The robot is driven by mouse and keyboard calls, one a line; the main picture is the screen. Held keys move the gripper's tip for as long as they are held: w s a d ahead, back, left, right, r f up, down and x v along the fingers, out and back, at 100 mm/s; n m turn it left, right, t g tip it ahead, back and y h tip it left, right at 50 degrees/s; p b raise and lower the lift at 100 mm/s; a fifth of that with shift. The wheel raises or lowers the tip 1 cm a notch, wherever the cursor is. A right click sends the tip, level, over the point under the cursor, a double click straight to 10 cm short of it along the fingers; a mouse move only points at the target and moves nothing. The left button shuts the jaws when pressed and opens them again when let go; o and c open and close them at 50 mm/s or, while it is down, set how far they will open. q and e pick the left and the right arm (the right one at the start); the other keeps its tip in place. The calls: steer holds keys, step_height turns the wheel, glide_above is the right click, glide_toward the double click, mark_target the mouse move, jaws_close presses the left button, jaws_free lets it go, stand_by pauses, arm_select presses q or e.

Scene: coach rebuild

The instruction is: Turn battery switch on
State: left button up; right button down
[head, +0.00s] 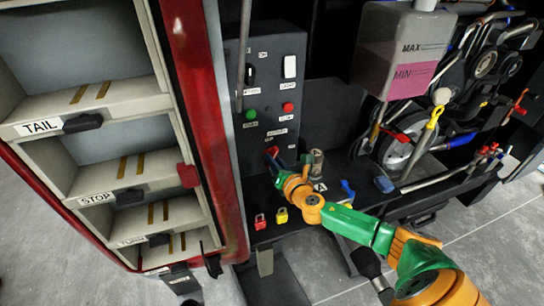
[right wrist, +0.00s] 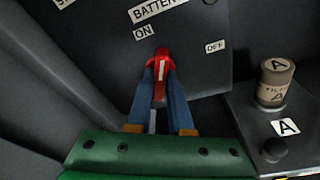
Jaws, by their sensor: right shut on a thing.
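The red battery switch (head: 271,151) is low on the dark control panel (head: 265,72). In the right wrist view the switch (right wrist: 161,60) has a white mark on its handle, below the BATTERY label (right wrist: 158,8). Its handle points roughly upward, between the ON label (right wrist: 142,32) at its upper left and the OFF label (right wrist: 215,47) at its right. My right gripper (head: 276,160) is at the panel, with its blue fingers shut on the switch handle from both sides. The fingers hide the switch's lower part. My left gripper is not in view.
A brown filter canister (right wrist: 276,82) stands on the shelf right of the panel. Red (head: 260,221) and yellow (head: 282,215) padlocks are below my right gripper. A red-framed shelf unit (head: 200,110) stands at left. A white tank (head: 402,48) is at upper right.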

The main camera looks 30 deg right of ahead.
steer(key=n+p, duration=0.1)
steer(key=n+h+p, duration=0.1)
steer(key=n+p, duration=0.1)
steer(key=shift+a+r, duration=0.1)
steer(key=shift+r, duration=0.15)
steer(key=shift+f+n+g+h+p, duration=0.2)
steer(key=shift+n+g+h+p, duration=0.1)
steer(key=shift+n, duration=0.4)
steer(key=c, duration=0.6)
jaws_free()
steer(key=shift+c, duration=0.2)
steer(key=f+v, duration=0.1)
steer(key=v, duration=0.8)
steer(key=shift+f, duration=0.4)
steer(key=shift+s, duration=0.1)
